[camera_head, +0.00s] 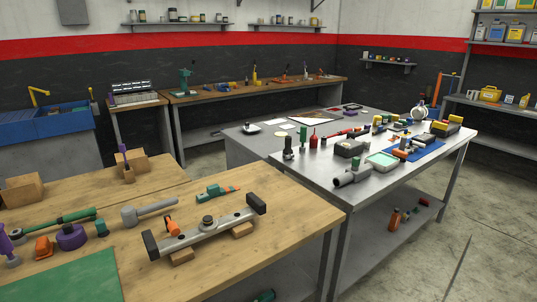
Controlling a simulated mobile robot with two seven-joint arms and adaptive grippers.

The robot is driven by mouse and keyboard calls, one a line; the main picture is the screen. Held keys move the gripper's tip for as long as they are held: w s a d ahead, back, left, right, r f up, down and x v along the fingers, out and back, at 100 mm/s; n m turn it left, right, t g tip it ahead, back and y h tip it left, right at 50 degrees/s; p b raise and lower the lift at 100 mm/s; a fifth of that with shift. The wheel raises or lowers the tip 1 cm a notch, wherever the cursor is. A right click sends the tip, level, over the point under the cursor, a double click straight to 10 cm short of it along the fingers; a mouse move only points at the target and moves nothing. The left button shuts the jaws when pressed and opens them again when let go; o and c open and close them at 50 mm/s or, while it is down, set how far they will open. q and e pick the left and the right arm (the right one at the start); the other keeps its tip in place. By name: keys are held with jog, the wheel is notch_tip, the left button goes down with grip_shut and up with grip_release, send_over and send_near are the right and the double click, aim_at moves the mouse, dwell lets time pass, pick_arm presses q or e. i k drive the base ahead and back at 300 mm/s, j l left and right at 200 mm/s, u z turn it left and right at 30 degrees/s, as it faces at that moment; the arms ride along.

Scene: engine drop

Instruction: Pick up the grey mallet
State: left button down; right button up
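The grey mallet (150,209) lies on the wooden workbench (262,210) in the head view, left of the picture's middle. Its thick head is at the left and its handle points right and slightly away from me. It lies behind a grey bar (205,233) with black end blocks. Nothing is seen touching the mallet. Neither of my grippers is in view.
An orange-and-teal tool (217,192) lies right of the mallet. A green-handled tool (55,222), a purple round part (71,236) and a green mat (65,280) are on the left. A metal table (330,185) full of small tools stands to the right.

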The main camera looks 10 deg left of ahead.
aim_at(129, 215)
jog(key=u, duration=1.4)
